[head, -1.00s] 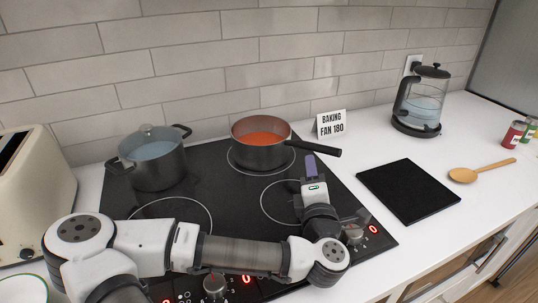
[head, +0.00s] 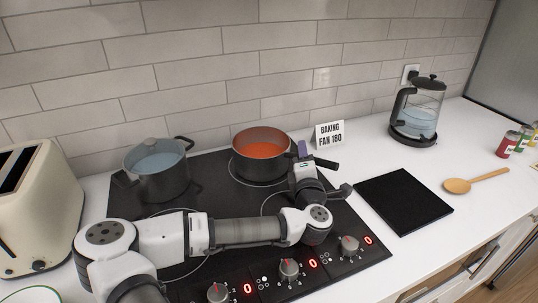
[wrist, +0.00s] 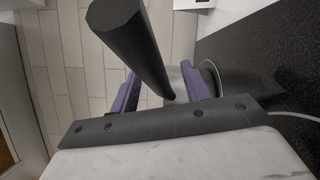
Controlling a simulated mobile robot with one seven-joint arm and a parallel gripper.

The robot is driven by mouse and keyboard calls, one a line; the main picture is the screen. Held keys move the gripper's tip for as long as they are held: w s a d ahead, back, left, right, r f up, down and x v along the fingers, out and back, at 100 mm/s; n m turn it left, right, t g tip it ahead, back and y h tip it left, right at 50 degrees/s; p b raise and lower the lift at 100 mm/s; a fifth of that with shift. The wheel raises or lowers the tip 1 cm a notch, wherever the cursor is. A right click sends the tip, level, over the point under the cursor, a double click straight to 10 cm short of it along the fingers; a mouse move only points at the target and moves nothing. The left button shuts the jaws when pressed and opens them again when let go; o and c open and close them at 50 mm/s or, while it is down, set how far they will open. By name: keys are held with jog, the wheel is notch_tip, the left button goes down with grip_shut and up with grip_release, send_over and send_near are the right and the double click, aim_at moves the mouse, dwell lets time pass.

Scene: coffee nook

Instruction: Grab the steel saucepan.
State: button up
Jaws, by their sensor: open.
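The steel saucepan (head: 262,160), dark grey with orange-red contents, sits on the back right ring of the hob. Its dark handle (head: 328,163) points right, partly hidden by my gripper. My gripper (head: 302,150) is at the handle, close to the pan's right side. In the wrist view the handle (wrist: 125,35) runs large between the two purple fingers of my gripper (wrist: 160,88). The fingers stand apart on either side of it, with a gap visible. I cannot tell whether either finger touches it.
A two-handled pot (head: 158,172) stands left on the black hob (head: 215,175). A "BAKING FAN 180" sign (head: 330,135) stands just behind the handle. Right are a black board (head: 403,200), a wooden spoon (head: 475,181) and a glass kettle (head: 418,115). A toaster (head: 38,210) is left.

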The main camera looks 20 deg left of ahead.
grip_shut()
dwell(1.2)
jog(key=shift+r, duration=0.15)
